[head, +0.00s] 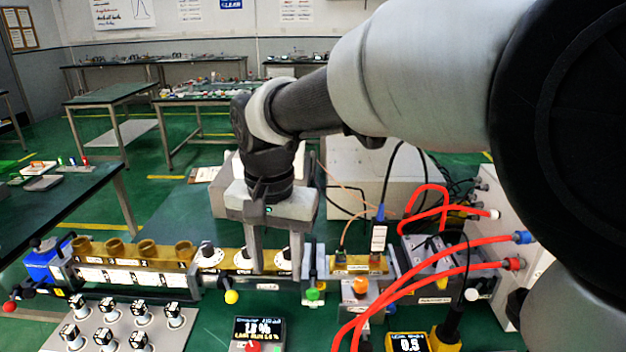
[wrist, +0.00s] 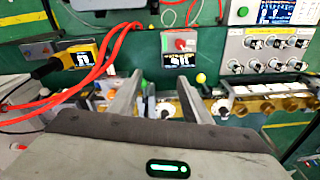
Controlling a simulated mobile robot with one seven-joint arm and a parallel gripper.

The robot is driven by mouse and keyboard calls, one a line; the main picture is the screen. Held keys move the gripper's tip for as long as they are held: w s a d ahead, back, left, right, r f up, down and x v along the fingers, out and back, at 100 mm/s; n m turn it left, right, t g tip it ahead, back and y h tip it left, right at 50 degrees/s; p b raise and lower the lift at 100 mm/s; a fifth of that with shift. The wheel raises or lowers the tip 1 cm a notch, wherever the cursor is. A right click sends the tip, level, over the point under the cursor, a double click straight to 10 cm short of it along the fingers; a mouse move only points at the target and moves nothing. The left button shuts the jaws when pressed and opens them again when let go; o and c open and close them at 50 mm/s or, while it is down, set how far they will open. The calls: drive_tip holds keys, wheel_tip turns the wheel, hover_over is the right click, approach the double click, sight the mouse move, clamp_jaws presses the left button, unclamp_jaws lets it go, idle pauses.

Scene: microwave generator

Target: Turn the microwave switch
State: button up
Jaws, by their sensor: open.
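My gripper (head: 275,270) points down over the brass waveguide line, its two fingers apart with nothing held between them. In the wrist view the open fingers (wrist: 160,78) straddle a white round dial (wrist: 166,106) on that line. The line carries several white dials; one (head: 209,256) shows left of the fingers, and the ones at the fingers are partly hidden. Coloured knobs sit along its front: yellow (head: 231,297), green (head: 313,294) and orange (head: 360,285). I cannot tell which part is the microwave switch, or whether the fingertips touch anything.
A display box (head: 258,328) with a red knob stands in front of the line. A panel with several black-and-white knobs (head: 141,312) is at front left. Red cables (head: 420,285) arch to a grey box (head: 505,225) at right. A yellow meter (head: 410,342) sits at front.

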drive_tip(key=g+b, duration=0.1)
drive_tip(key=b, duration=0.1)
hover_over(253, 346)
wheel_tip(253, 346, down, 6)
drive_tip(key=shift+m, duration=0.3)
wheel_tip(253, 346, down, 17)
drive_tip(key=b, duration=0.3)
drive_tip(key=shift+f, duration=0.15)
drive_tip(key=shift+c, duration=0.4)
drive_tip(key=c, duration=1)
drive_tip(key=shift+o, duration=0.2)
